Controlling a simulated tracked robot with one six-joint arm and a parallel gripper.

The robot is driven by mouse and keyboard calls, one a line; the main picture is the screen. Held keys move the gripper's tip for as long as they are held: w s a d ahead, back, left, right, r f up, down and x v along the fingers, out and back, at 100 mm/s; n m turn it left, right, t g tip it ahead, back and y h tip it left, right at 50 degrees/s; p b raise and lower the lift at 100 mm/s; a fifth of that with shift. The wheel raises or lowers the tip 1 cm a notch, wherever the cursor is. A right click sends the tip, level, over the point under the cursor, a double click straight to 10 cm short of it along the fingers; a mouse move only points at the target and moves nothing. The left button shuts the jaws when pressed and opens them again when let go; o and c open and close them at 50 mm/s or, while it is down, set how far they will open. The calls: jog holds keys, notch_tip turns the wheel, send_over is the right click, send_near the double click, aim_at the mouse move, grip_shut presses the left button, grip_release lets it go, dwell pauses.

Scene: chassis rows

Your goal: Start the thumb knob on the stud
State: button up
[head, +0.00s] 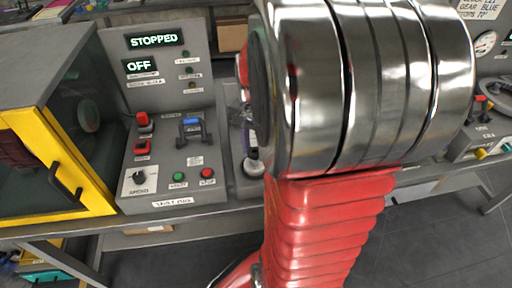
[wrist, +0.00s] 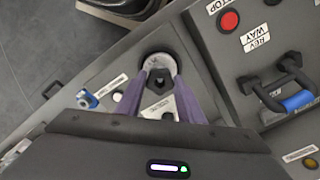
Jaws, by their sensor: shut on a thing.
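In the wrist view my gripper (wrist: 161,72) has its two purple fingers closed on a small dark lobed piece, which looks like the thumb knob (wrist: 160,79). A pale round ring shows just beyond the fingertips, inside a dark round surround. The stud cannot be made out; the knob and fingers hide whatever lies beneath. I cannot tell whether the knob touches the ring. In the head view my arm covers most of this spot, and only a sliver of a purple finger (head: 247,137) shows above the grey panel.
A control box (head: 165,140) reading STOPPED and OFF stands to the left, with a blue-gripped handle (wrist: 277,86) on its face. A yellow-framed cabinet (head: 50,170) stands further left. A small blue-and-white part (wrist: 87,98) lies near the panel's edge in the wrist view.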

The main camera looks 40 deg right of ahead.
jog(key=shift+f+m, duration=0.1)
jog(key=shift+m, duration=0.9)
jog(key=shift+m, duration=2.6)
jog(key=o, duration=1)
